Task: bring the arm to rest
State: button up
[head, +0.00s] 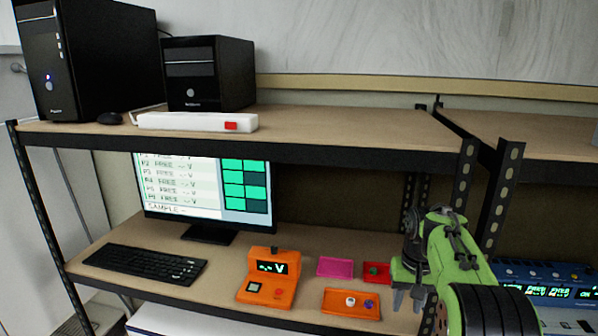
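My arm is green and black and reaches in from the lower right of the head view. My gripper (408,302) points down in front of the lower shelf's right part. Its two grey fingers look apart, with nothing seen between them. It is to the right of the orange tray (337,309) and apart from it in the picture. The height of the fingertips above the shelf is hard to tell.
The lower shelf (225,270) holds a monitor (190,185), a keyboard (145,262), an orange meter (268,280), a pink tray (335,267) and a red tray (377,267). Rack posts (500,195) stand behind my arm. A blue device (545,275) is at the right.

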jog(key=s+a+r+t, duration=0.1)
jog(key=s+a+r, duration=0.15)
jog(key=s, duration=0.25)
jog(key=s+a+r+t+b, duration=0.1)
jog(key=s+a+r, duration=0.1)
jog(key=s+r, duration=0.15)
jog(key=s+a+r, duration=0.2)
jog(key=s+r, duration=0.1)
jog(key=s, duration=0.3)
jog(key=s+a+f+n+t, duration=0.1)
jog(key=s+f, duration=0.1)
jog(key=s, duration=0.6)
jog(key=s+a+f+n+t+b, duration=0.1)
jog(key=s+f+t, duration=0.1)
jog(key=s, duration=0.7)
jog(key=shift+s+f, duration=0.25)
jog(key=shift+f, duration=0.6)
